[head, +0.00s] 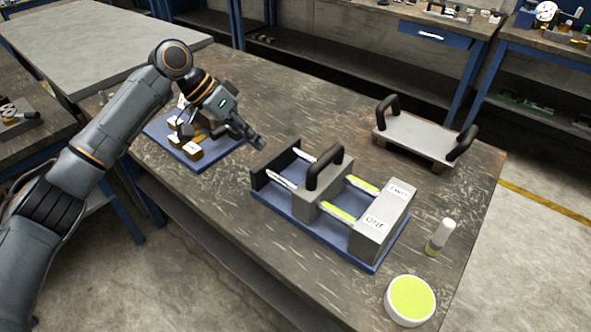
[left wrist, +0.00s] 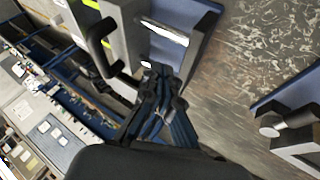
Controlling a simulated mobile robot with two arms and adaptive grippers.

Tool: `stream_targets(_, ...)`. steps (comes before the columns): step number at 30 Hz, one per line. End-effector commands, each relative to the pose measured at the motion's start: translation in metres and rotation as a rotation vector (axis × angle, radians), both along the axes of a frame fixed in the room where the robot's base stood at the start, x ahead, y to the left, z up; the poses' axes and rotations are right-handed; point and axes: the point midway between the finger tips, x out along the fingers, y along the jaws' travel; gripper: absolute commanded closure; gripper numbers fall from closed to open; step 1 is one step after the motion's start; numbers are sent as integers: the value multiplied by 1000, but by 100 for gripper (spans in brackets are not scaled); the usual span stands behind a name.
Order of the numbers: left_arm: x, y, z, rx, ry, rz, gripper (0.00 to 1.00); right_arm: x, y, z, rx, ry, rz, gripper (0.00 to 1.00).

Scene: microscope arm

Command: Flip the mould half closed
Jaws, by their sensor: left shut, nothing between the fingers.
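A blue base (head: 335,245) on the bench carries a dark end plate (head: 272,168), a grey block with a black arched handle (head: 325,170), and a grey end block (head: 385,222) marked ONE and TWO. Bright rods and yellow-green strips run between them. A grey plate with two black handles (head: 418,135) rests on wooden blocks behind. I cannot tell which is the mould half. My left gripper (head: 260,143) is shut and empty, just above and behind the dark end plate, apart from the handle. The handle also shows in the left wrist view (left wrist: 98,45), left of the gripper (left wrist: 162,75).
A blue board (head: 170,150) with small wooden blocks lies beneath my left arm. A white dish of yellow-green material (head: 410,300) and a small bottle (head: 440,237) stand at the front right. The bench between the blue base and the two-handled plate is clear.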

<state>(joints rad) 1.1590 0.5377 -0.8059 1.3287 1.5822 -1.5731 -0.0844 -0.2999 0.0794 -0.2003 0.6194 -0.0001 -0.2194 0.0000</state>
Motion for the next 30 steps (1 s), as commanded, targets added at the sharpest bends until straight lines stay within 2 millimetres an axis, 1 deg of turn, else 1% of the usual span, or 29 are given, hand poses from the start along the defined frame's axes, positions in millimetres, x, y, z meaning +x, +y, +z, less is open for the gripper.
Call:
stream_targets(5, 0, -9, -11, 1, 2, -1, 100, 0, 0, 1, 0, 0, 0, 54)
stream_targets(8, 0, -20, -25, 1, 3, -2, 100, 0, 0, 3, 0, 0, 0, 54)
stream_targets(18, 2, -63, -82, 0, 2, -2, 100, 0, 0, 9, 0, 0, 0, 54)
stream_targets(20, -5, -71, -77, 0, -2, -3, 100, 0, 0, 13, 0, 0, 0, 54)
stream_targets(24, -15, -85, -78, 1, -2, -2, 100, 0, 0, 17, 0, 0, -1, 54)
stream_targets(30, -21, -92, -80, 1, -1, 0, 100, 0, 0, 18, 0, 0, -1, 54)
